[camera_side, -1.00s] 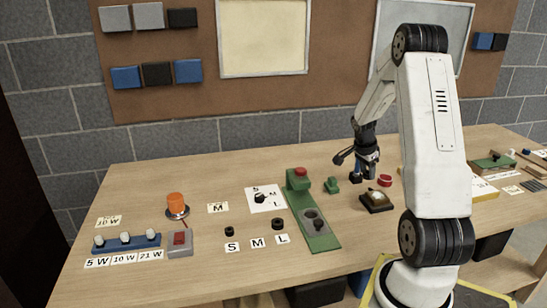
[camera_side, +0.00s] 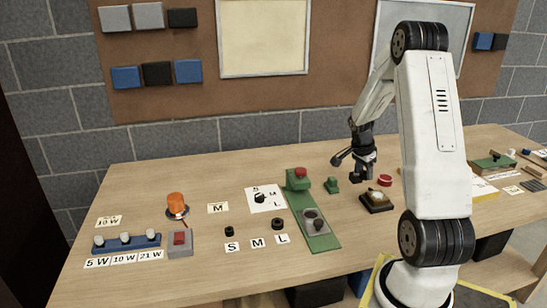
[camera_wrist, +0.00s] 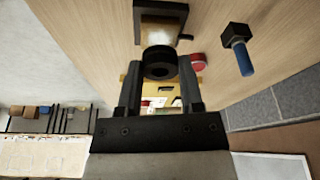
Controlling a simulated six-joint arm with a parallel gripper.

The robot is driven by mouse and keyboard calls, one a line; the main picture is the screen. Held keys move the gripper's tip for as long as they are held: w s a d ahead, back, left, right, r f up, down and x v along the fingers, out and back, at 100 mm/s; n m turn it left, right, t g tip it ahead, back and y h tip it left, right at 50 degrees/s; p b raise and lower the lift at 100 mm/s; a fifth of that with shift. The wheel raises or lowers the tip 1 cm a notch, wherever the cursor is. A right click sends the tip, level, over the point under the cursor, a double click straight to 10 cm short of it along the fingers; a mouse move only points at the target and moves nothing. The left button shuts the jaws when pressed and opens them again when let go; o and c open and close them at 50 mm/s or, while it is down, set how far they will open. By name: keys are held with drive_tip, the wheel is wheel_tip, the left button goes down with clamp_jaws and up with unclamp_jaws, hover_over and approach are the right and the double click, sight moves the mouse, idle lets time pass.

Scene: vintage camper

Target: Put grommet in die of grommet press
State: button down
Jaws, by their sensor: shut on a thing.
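The grommet (camera_wrist: 160,63), a thick black ring, is between the fingertips of my gripper (camera_wrist: 160,85) in the wrist view. My gripper is shut on it. In the side view my gripper (camera_side: 361,175) is above the table, right of the grommet press (camera_side: 319,240); the ring is hard to tell there. The press has a long green base, a red knob at its far end and a round grey die (camera_side: 311,213) toward its near end. A dark rounded part sits beside the die. The wrist view does not clearly show the press.
A dark box with a pale top (camera_side: 377,201) and a red round piece (camera_side: 385,180) are close to my gripper. Two black rings (camera_side: 229,231) (camera_side: 278,224) lie by the S and L cards; the spot above M is bare.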

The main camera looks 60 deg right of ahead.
drive_tip(key=w+a+n+t, duration=0.3)
drive_tip(key=w+a+n, duration=0.8)
drive_tip(key=w+a, duration=0.5)
drive_tip(key=w+a+n+t+y, duration=0.1)
drive_tip(key=w+a+n+y, duration=0.1)
drive_tip(key=a+n, duration=1.1)
drive_tip(key=a, duration=1.1)
drive_tip(key=shift+w+a+f+t+y, duration=0.15)
drive_tip(key=shift+w+a+t+y, duration=0.05)
drive_tip(key=shift+w+t+y, duration=0.2)
drive_tip(key=shift+d, duration=0.1)
drive_tip(key=s+d+m+h, duration=0.1)
drive_tip(key=s+d+m, duration=0.1)
drive_tip(key=d, duration=0.7)
drive_tip(key=s+d+f+m+g, duration=0.1)
drive_tip(key=s+d+m, duration=0.2)
drive_tip(key=d, duration=0.6)
drive_tip(key=s+d+m+h, duration=0.1)
drive_tip(key=s+d+m, duration=0.1)
drive_tip(key=d+m, duration=0.4)
drive_tip(key=d, duration=0.3)
drive_tip(key=shift+s+f+h, duration=0.15)
drive_tip(key=shift+f+h, duration=0.1)
drive_tip(key=shift+h, duration=0.05)
